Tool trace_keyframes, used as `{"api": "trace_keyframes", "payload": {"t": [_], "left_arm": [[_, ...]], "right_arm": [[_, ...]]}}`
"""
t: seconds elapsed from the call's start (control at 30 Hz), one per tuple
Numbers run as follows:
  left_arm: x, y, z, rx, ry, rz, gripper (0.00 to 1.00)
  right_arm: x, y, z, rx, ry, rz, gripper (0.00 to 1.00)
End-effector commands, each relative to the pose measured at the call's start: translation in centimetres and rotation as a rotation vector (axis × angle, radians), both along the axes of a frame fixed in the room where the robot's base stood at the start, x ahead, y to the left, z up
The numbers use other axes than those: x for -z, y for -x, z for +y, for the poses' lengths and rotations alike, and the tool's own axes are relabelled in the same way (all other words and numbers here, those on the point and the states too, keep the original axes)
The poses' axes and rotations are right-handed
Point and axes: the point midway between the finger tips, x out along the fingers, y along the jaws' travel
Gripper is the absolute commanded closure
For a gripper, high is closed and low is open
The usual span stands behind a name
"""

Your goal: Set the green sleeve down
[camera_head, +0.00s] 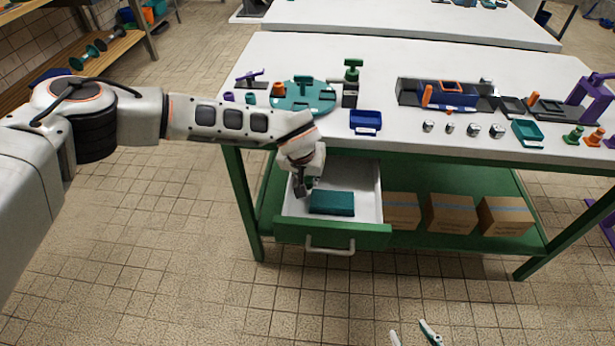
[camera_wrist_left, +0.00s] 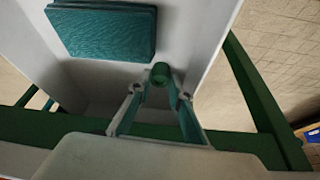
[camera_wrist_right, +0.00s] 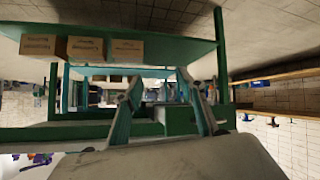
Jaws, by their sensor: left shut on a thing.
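The green sleeve (camera_wrist_left: 160,72) is a small dark green ring between the fingertips of my left gripper (camera_wrist_left: 161,82) in the left wrist view. In the head view my left gripper (camera_head: 301,188) points down into the open white drawer (camera_head: 368,185), left of a teal block (camera_head: 332,203). The sleeve is hard to make out there. Whether it touches the drawer floor I cannot tell. The teal block also shows in the left wrist view (camera_wrist_left: 103,32), apart from the sleeve. My right gripper (camera_wrist_right: 157,88) is open and empty; its tips show at the bottom of the head view (camera_head: 412,334).
The drawer's green front (camera_head: 333,236) and walls surround my left gripper. Above is the white tabletop (camera_head: 375,65) with a teal round stand (camera_head: 303,96), a blue tray (camera_head: 365,122) and several small parts. Cardboard boxes (camera_head: 452,214) stand on the lower shelf.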

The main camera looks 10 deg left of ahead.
Motion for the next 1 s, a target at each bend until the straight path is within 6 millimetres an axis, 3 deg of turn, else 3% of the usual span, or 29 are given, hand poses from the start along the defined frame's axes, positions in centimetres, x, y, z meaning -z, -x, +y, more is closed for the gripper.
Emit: {"api": "trace_keyframes", "payload": {"t": [0.17, 0.2, 0.23, 0.6, 0.83, 1.0], "left_arm": [[0.3, 0.0, 0.0, 0.0, 0.0, 0.0, 1.0], [0.3, 0.0, 0.0, 0.0, 0.0, 0.0, 0.75], [0.3, 0.0, 0.0, 0.0, 0.0, -0.001, 0.73], [-0.1, 0.0, 0.0, 0.0, 0.0, -0.001, 0.73], [-3.9, 1.0, 0.1, 0.004, 0.0, -0.01, 0.73], [-7.3, 2.4, 0.3, 0.001, 0.0, -0.01, 0.73]], "right_arm": [[0.1, 0.0, 0.0, 0.002, -0.001, 0.003, 0.6], [0.2, 0.0, 0.0, 0.002, -0.001, 0.003, 0.6], [0.2, 0.0, 0.0, 0.002, -0.001, 0.003, 0.6], [0.1, -0.1, -0.3, 0.005, 0.004, 0.001, 0.6], [-1.3, -0.9, -0.5, 0.007, 0.007, -0.022, 0.6], [-1.0, -0.6, -1.0, 0.013, 0.017, -0.009, 0.6]]}}
